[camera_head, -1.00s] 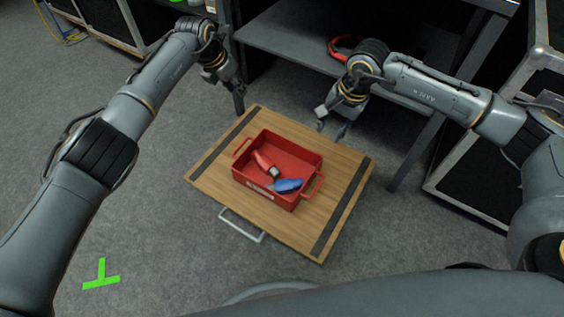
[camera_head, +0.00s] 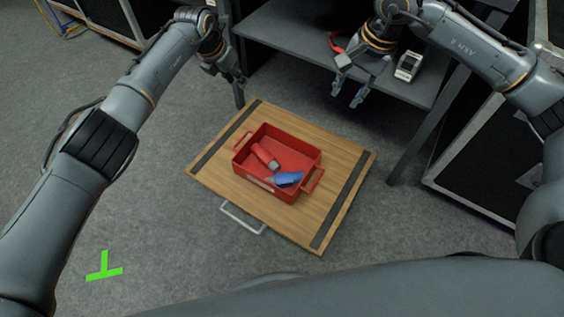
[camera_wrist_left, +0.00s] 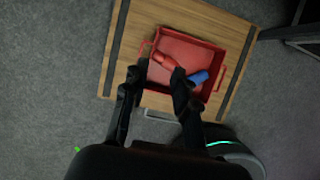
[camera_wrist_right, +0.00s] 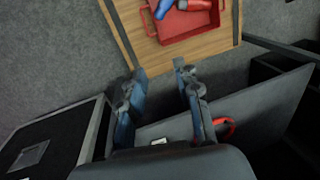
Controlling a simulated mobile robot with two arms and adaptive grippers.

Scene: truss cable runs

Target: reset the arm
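My right gripper (camera_head: 351,97) is open and empty, in front of the grey shelf and beyond the far right side of the wooden board. Its two spread fingers also show in the right wrist view (camera_wrist_right: 160,75). My left gripper (camera_head: 240,92) hangs near the board's far left corner. In the left wrist view its fingers (camera_wrist_left: 155,80) stand apart with nothing held between them. The red tray (camera_head: 262,184) sits on the wooden board (camera_head: 215,170). A red object (camera_head: 264,155) and a blue object (camera_head: 288,179) lie in the tray.
The grey shelf (camera_head: 290,45) holds a small white-and-dark device (camera_head: 408,66) and a red item (camera_head: 338,42), partly hidden. Black cases (camera_head: 480,165) stand at the right. A green floor mark (camera_head: 104,267) lies on open carpet at the left.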

